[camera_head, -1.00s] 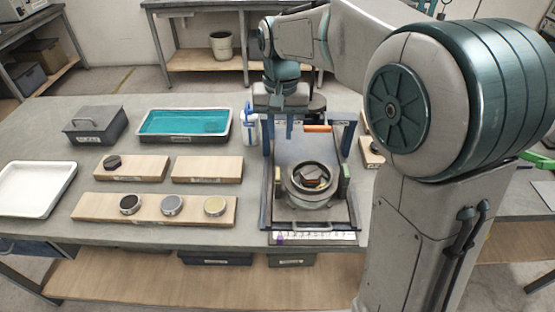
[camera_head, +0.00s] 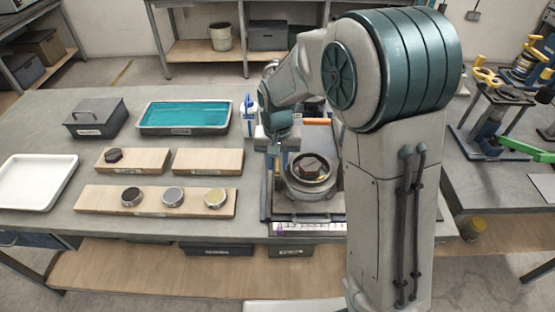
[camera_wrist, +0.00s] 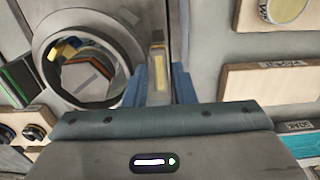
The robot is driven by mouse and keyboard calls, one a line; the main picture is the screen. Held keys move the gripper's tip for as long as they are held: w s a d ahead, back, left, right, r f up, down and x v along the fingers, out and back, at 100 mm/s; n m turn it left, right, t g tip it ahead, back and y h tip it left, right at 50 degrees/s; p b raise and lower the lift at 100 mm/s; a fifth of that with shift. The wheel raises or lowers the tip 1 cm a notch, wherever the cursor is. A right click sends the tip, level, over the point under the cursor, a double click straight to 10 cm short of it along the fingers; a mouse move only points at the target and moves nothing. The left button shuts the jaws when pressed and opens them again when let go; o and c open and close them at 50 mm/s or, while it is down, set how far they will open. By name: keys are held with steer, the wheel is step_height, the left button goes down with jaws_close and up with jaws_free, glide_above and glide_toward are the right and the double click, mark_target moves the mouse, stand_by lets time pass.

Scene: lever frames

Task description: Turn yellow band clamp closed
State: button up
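The yellow-banded clamp lever (camera_wrist: 157,42) stands upright beside a round metal ring fixture (camera_wrist: 55,32) in the wrist view. My gripper (camera_wrist: 160,78) has its two blue fingers on either side of this lever, with narrow gaps, so it looks open around it. In the head view my gripper (camera_head: 277,158) points down at the left side of the ring fixture (camera_head: 309,190); the lever there is small and partly hidden. A dark block (camera_head: 312,165) sits inside the ring.
Wooden boards with round discs (camera_head: 155,200) lie left of the fixture. A teal-filled tray (camera_head: 184,115), a grey lidded box (camera_head: 96,118) and a white tray (camera_head: 36,182) stand further left and back. My arm hides the fixture's right side in the head view.

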jaws_close()
steer(key=shift+n, duration=0.4)
steer(key=n+b, duration=0.1)
steer(key=n, duration=0.1)
steer(key=shift+n, duration=0.4)
steer(key=n, duration=0.4)
steer(key=shift+w+n, duration=0.1)
steer(key=shift+n, duration=0.2)
steer(key=n, duration=0.5)
steer(key=shift+d, duration=0.1)
steer(key=n+p, duration=0.1)
steer(key=n, duration=0.3)
steer(key=shift+n, duration=0.3)
